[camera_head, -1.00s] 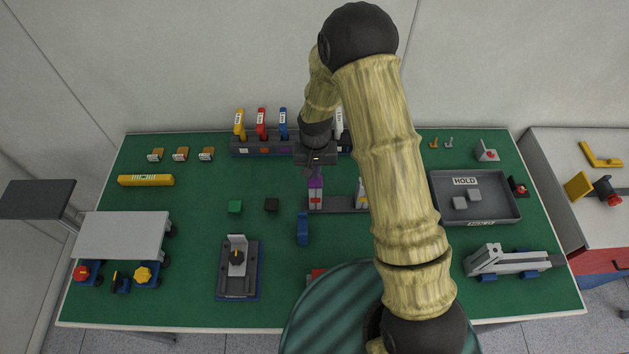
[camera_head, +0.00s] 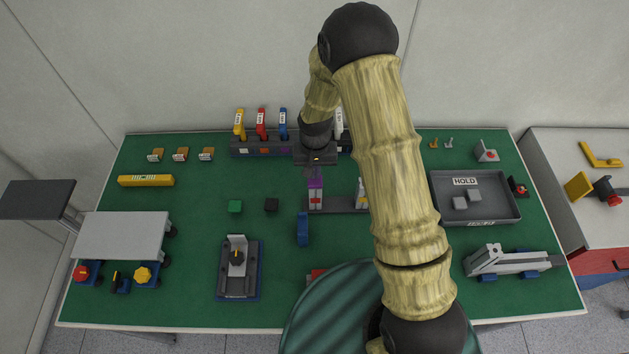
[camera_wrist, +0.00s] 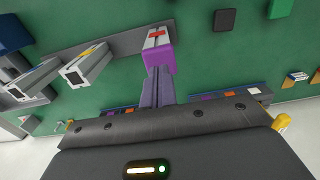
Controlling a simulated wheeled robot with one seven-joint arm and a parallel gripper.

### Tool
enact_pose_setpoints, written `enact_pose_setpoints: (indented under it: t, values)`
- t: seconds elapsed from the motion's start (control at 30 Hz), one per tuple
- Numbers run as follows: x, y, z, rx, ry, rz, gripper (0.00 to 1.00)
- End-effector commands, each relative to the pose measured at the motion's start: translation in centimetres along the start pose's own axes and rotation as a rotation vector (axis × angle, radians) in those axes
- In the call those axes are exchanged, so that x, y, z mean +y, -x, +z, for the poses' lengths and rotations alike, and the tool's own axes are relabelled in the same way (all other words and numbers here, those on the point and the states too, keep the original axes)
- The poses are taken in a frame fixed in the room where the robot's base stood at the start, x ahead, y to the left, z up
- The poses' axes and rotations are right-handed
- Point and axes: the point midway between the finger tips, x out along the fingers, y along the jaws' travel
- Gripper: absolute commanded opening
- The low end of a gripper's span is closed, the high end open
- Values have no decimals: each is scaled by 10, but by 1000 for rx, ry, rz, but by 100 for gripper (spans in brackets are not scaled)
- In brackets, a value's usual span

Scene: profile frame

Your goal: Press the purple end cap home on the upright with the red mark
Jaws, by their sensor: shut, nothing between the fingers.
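The purple end cap (camera_head: 316,183) sits at the top of the light grey upright with the red mark (camera_head: 316,199). In the wrist view, the cap (camera_wrist: 160,57) is at the end of that upright (camera_wrist: 156,41), with the red mark on its side. My gripper (camera_head: 315,176) is shut and empty, directly over the cap. In the wrist view, its closed fingertips (camera_wrist: 158,72) overlap the cap's near edge and appear to meet it. Whether the cap is fully seated is hidden by the fingers.
A grey rail (camera_head: 340,203) carries the upright; another upright with a yellow mark (camera_head: 361,194) stands to its right, partly behind my arm. A blue piece (camera_head: 303,229) lies in front. A rack of coloured tools (camera_head: 261,145) stands behind.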

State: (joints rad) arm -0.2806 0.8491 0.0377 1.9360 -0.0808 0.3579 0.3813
Motion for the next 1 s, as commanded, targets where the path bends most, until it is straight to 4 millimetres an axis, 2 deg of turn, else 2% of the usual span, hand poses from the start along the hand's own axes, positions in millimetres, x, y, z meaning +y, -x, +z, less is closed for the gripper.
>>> enact_pose_setpoints:
  t: [1.0]
  values:
    - [0, -6, 0, 0, 0, 0, 0]
